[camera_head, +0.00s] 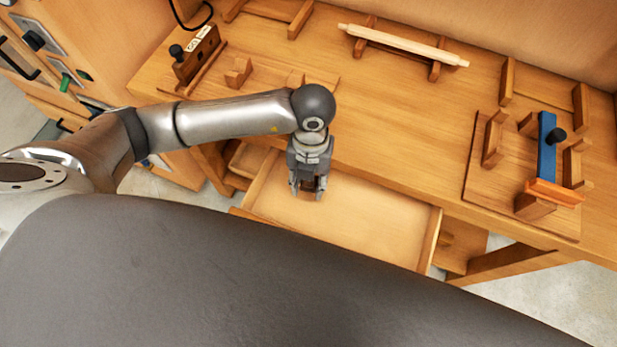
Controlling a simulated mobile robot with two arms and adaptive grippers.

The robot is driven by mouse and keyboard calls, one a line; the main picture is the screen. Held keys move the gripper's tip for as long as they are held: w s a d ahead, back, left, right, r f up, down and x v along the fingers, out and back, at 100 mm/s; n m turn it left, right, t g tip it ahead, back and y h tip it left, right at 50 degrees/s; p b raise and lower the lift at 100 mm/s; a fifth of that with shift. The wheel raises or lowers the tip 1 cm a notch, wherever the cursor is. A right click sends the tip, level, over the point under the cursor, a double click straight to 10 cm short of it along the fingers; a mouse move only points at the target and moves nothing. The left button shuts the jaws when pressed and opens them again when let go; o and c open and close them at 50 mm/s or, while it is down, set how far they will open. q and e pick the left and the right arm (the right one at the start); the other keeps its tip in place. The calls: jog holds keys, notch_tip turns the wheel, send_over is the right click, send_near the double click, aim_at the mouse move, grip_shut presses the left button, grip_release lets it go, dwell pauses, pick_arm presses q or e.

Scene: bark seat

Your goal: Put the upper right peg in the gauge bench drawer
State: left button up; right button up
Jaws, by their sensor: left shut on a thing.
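The gauge bench drawer (375,232) is pulled out below the front edge of the bench, with its pale floor bare where I can see it. My left gripper (308,192) points down over the left part of the drawer. It is shut on a small dark brown piece (310,184), which seems to be the peg; the fingers hide most of it. I cannot tell how far it is above the drawer floor. My right gripper is not in view.
The wooden bench (390,140) bears a pale rod (405,45) on a rack, a dark wooden block (196,55) with a black knob, and a blue bar (546,150) with an orange crosspiece (553,192) on a board. A dark padded surface (220,275) fills the foreground.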

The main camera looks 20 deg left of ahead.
pick_arm(q)
jog(key=o, duration=1.2)
notch_tip(320, 180, up, 12)
jog(key=w, duration=0.1)
jog(key=shift+w, duration=0.3)
jog(key=shift+a, duration=0.1)
